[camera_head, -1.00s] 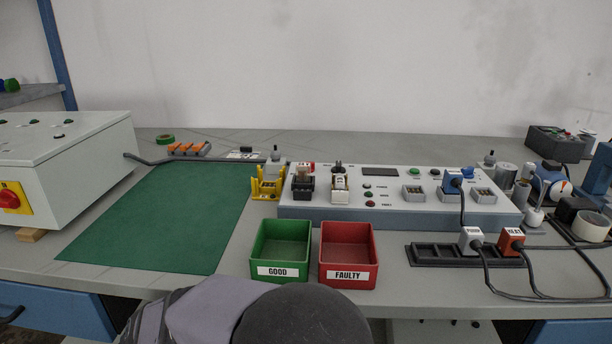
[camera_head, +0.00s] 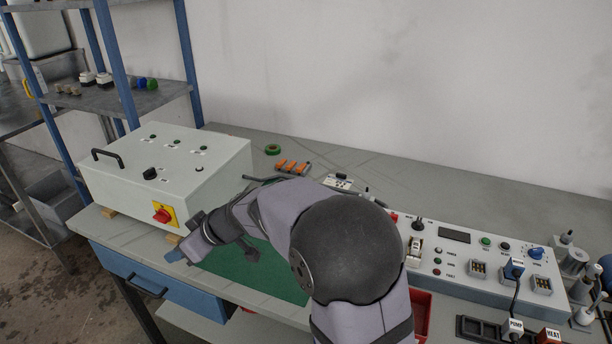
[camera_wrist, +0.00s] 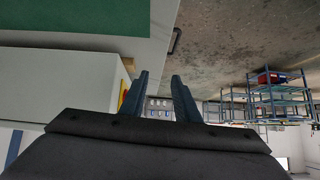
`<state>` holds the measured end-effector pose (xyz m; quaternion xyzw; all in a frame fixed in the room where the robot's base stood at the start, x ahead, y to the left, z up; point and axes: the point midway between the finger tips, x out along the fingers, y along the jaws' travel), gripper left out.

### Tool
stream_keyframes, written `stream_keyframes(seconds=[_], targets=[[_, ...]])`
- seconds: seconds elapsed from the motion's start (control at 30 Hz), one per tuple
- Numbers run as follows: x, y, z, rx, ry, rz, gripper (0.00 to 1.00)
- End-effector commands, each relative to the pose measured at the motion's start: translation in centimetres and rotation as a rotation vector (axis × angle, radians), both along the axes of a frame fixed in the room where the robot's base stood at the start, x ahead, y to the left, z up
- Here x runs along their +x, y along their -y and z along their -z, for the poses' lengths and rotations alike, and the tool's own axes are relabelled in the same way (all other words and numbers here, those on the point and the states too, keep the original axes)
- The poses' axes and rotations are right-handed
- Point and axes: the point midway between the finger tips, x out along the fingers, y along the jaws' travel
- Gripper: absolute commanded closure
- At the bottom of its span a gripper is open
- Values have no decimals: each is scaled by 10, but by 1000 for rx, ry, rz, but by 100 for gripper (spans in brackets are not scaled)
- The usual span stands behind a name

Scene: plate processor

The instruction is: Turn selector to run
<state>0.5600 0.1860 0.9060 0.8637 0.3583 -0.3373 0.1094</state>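A white control box (camera_head: 215,165) stands at the left end of the bench. Its front face carries a red rotary switch (camera_head: 162,214) on a yellow plate. A small black knob (camera_head: 150,173) sits on its sloping top, near a black handle (camera_head: 106,157). I cannot read their markings. My gripper (camera_head: 174,256) is at the bench's front edge, just below and right of the red switch and apart from it. In the wrist view my gripper (camera_wrist: 160,76) is open with nothing between its fingers. A sliver of the yellow plate (camera_wrist: 123,93) shows behind the left finger.
A green mat (camera_head: 275,270) lies under my arm. A grey panel (camera_head: 455,265) with buttons, sockets and a blue knob (camera_head: 536,253) stands to the right. A blue drawer (camera_head: 150,280) is under the bench edge. Blue shelving (camera_head: 120,100) stands behind the box.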

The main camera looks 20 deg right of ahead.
Motion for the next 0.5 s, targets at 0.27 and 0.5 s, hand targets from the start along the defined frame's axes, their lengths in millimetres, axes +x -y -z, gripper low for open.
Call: stream_keyframes(seconds=[0.27, 0.5], targets=[[5, 234, -27, -59, -285, 583, 71], [-58, 412, -52, -68, -437, 1087, 71]])
